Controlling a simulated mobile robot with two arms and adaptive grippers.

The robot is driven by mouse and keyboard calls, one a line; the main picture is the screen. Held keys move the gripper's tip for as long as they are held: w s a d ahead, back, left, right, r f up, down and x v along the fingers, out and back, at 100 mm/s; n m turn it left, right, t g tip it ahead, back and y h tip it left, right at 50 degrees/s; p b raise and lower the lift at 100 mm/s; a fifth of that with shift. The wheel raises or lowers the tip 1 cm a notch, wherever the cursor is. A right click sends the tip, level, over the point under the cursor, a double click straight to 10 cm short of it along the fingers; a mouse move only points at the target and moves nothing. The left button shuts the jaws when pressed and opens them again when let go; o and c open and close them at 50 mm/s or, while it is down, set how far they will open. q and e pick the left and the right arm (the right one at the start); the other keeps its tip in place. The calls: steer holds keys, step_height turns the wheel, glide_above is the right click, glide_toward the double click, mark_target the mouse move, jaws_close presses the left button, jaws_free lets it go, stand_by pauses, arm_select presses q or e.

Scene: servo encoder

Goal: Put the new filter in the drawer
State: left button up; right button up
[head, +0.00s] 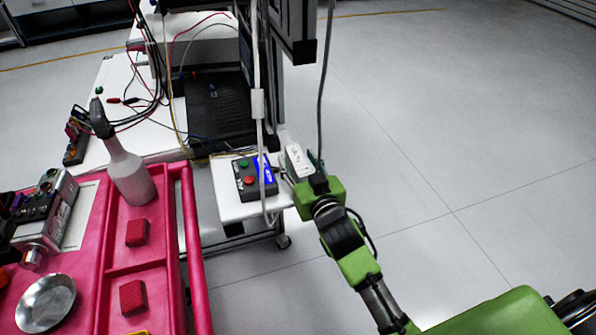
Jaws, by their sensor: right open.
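My right gripper (302,172) is at the right edge of a small white side shelf (232,208), its arm coming in from the lower right. Its jaws are open. A small white box with dark marks (296,159) is at the fingertips, beside or between them; I cannot tell which, and contact is unclear. I cannot tell whether this box is the new filter. No open drawer is clearly visible. My left gripper is not in view.
A control box with buttons and a blue display (254,177) sits on the shelf. A pink cart (193,240) at left holds a spray bottle (131,175), red blocks (137,232) and a metal dish (46,303). Cables hang near the shelf. Floor at right is clear.

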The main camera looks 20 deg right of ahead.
mark_target(298, 159)
steer(key=shift+w, duration=0.1)
steer(key=c, duration=1.2)
jaws_close()
steer(key=shift+r, duration=0.15)
steer(key=shift+r, duration=0.3)
step_height(298, 159, up, 2)
steer(key=shift+r, duration=0.1)
steer(key=s+r, duration=0.1)
steer(key=s+a+r, duration=0.1)
steer(key=r, duration=0.1)
steer(key=s+r, duration=0.2)
steer(key=shift+a+r+p, duration=0.15)
steer(key=shift+p, duration=0.2)
steer(key=s+a+r+p, duration=0.2)
steer(key=s+a+r, duration=0.1)
steer(key=s, duration=0.6)
steer(key=shift+s+r, duration=0.15)
steer(key=shift+r, duration=0.7)
